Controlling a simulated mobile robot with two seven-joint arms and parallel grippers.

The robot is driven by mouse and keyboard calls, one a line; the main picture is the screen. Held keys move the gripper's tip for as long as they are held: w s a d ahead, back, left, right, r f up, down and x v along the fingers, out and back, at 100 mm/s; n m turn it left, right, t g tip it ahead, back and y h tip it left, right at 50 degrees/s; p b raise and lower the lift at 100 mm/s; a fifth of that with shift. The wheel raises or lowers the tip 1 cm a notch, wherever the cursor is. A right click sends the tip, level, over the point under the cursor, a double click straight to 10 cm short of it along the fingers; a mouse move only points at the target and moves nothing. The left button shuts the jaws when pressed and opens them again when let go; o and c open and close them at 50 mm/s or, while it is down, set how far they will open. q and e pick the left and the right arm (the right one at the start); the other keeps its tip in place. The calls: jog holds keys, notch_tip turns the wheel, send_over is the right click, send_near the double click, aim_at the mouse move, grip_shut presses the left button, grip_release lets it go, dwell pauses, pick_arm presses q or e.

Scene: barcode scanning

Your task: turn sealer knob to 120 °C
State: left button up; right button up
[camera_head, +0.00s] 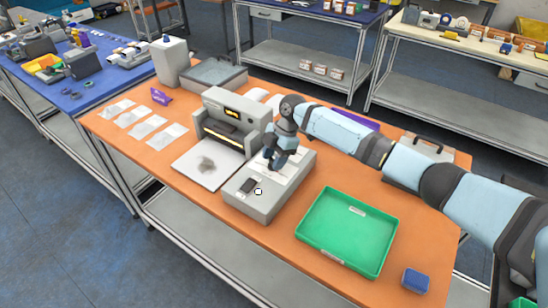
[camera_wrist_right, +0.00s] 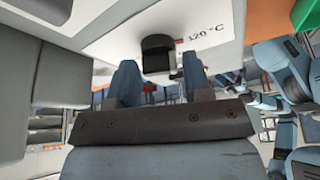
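The sealer is a light grey box (camera_head: 262,208) on the orange table. Its top has a white panel, a small black part (camera_head: 248,185) and a small round white part with a dark rim (camera_head: 258,191). My right gripper (camera_head: 275,162) points down over the back of this top. In the right wrist view a black knob (camera_wrist_right: 157,55) stands out from the white panel, beside a printed "120 °C" label (camera_wrist_right: 206,33). The fingers of my right gripper (camera_wrist_right: 159,80) are apart on either side of the knob, with gaps visible. The knob's pointer cannot be made out. My left gripper is not in view.
A green tray (camera_head: 375,235) is to the right, a blue box (camera_head: 416,280) at the front right. White packets (camera_head: 149,127) lie at the left.

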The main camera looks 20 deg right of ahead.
jog(key=shift+o, duration=0.8)
jog(key=b+v, duration=0.2)
jog(key=v, duration=1.1)
jog(key=shift+r, duration=0.4)
jog(key=shift+d, duration=0.1)
